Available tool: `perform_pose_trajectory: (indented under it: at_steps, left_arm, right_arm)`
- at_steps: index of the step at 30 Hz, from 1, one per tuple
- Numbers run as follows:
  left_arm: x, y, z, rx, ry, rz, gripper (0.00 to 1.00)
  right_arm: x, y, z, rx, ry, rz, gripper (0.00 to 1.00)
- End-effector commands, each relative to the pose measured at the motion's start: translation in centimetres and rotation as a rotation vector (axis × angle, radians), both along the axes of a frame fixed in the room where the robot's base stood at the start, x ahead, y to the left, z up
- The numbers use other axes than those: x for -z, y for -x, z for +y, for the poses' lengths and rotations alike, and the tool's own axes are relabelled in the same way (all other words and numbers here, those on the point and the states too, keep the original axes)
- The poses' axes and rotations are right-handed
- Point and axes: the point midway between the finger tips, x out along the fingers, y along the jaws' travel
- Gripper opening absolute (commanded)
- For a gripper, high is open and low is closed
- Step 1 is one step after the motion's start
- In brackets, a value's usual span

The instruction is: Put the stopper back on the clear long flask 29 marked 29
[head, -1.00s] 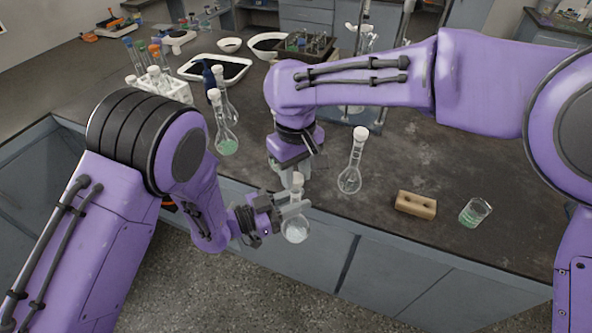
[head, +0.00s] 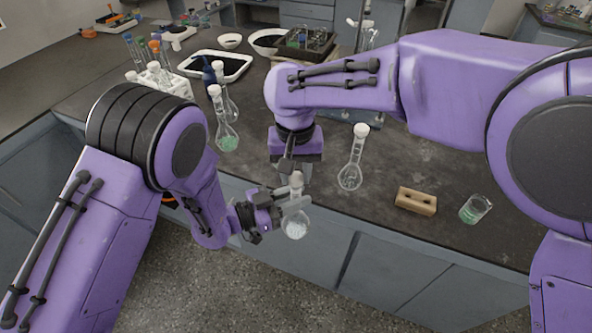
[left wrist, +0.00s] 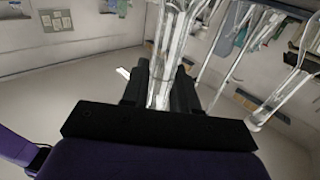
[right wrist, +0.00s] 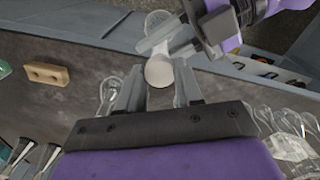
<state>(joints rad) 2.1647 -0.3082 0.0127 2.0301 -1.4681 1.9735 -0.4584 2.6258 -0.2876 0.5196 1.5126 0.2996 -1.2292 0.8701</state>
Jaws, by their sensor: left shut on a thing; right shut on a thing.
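A clear long-necked flask (head: 294,226) with white contents is held upright off the front edge of the bench. My left gripper (head: 290,203) is shut on its neck; the neck also shows between the fingers in the left wrist view (left wrist: 165,75). A white stopper (head: 296,180) is at the top of the flask. My right gripper (right wrist: 158,82) is shut on the stopper (right wrist: 159,71) from above. I cannot tell whether the stopper is fully seated in the neck. No number on the flask is readable.
A stoppered clear flask (head: 350,174) stands on the bench to the right. Another with green liquid (head: 227,140) stands to the left. A wooden block (head: 416,201) and a beaker with green liquid (head: 475,209) are at right. A test-tube rack (head: 160,82) is at the back left.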

Motion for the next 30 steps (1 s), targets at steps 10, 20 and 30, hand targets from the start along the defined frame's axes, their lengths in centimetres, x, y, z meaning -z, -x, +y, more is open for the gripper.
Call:
perform_pose_trajectory:
  at_steps: [10,20,30]
  left_arm:
    - [0.0,0.0,0.0,0.0,0.0,0.0,0.0]
    - [0.0,0.0,0.0,0.0,0.0,0.0,0.0]
    - [0.0,0.0,0.0,0.0,0.001,0.0,0.0]
  right_arm:
    - [0.0,0.0,0.0,-0.004,-0.001,-0.001,0.61]
    - [-2.2,-0.1,0.0,-0.005,-0.001,-0.004,0.61]
    - [-4.6,0.0,0.0,-0.005,0.0,-0.001,0.61]
